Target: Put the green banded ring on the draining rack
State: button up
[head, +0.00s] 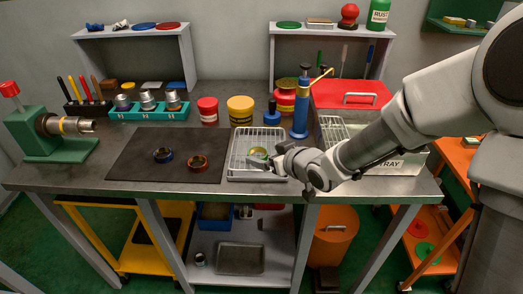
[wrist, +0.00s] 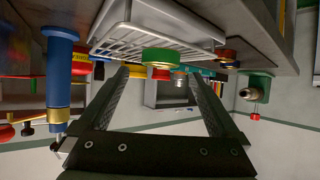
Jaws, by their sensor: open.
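The green banded ring (head: 258,153) is on the wire draining rack (head: 236,168), which sits in a pale tray on the bench. My gripper (head: 272,161) is at the rack's right side, low and close to the ring. In the wrist view its two fingers (wrist: 158,78) are spread wide, with the ring beyond their tips. No finger is seen touching the ring.
A dark mat (head: 130,160) left of the rack holds a blue ring (head: 163,155) and an orange-red ring (head: 197,163). A tall blue bottle (head: 300,115) stands close behind my gripper. A green vise (head: 45,135) is at far left. The mat's left part is clear.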

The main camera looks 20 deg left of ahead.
jog(key=p+v, duration=0.2)
jog(key=v, duration=0.6)
jog(key=shift+d+r, duration=0.1)
jog(key=shift+d, duration=0.05)
